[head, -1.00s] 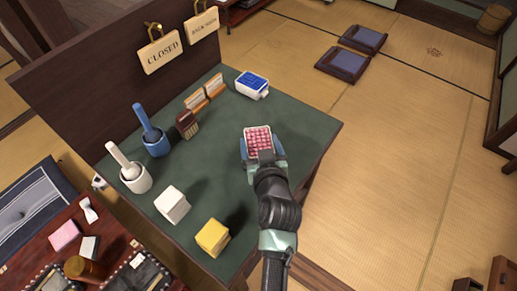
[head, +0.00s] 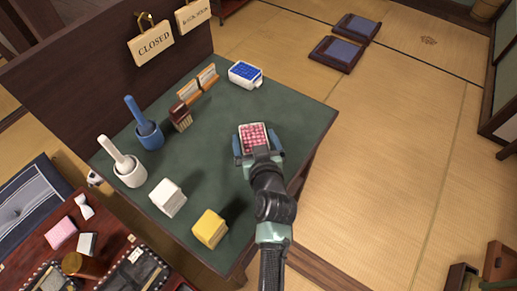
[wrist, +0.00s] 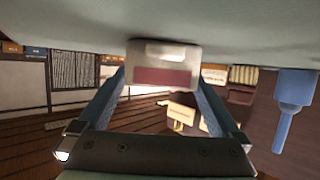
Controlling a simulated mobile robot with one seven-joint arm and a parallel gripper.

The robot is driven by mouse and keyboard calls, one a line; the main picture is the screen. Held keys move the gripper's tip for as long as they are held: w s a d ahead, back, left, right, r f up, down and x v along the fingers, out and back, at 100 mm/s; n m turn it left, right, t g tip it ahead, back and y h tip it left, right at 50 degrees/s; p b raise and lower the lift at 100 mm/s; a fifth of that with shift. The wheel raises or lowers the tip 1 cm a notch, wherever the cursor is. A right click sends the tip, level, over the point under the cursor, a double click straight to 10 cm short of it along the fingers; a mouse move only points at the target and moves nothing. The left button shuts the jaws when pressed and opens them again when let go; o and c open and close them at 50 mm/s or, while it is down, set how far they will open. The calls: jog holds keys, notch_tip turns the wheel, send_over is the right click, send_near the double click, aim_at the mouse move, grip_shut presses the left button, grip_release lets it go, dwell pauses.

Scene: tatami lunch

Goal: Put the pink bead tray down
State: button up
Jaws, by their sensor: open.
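The pink bead tray (head: 253,137) is a small white tray filled with pink beads. It rests on the green tabletop (head: 215,185) near the right edge. My gripper (head: 259,145) is open around it, with a blue finger on either side. In the wrist view the tray (wrist: 163,55) shows end-on between the two fingers, touching the green surface, which appears at the top of that view. A gap shows between the fingers and the tray's sides in the head view. The tray's near end is partly hidden by my wrist.
A blue bead tray (head: 245,74) stands at the back. Wooden racks (head: 197,84), a brown brush (head: 180,116), a blue mortar (head: 149,135), a white mortar (head: 130,173), a white block (head: 168,197) and a yellow block (head: 210,228) stand left. The table's middle is clear.

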jog(key=v, duration=1.2)
jog(key=shift+p, duration=0.3)
jog(key=w+r+t, duration=0.3)
jog(key=w+r, duration=0.1)
jog(key=r, duration=1)
jog(key=w+r+t, duration=0.3)
jog(key=r, duration=1.2)
jog(key=s+a+r+m+t+h, duration=0.1)
jog(key=s+r+t, duration=0.3)
jog(key=r, duration=0.9)
jog(key=s+a+r+t+h, duration=0.1)
jog(key=s+r+t, duration=0.3)
jog(key=r, duration=1)
jog(key=s, duration=0.3)
jog(key=shift+s+m, duration=0.15)
jog(key=shift+m, duration=0.25)
jog(key=shift+r, duration=0.2)
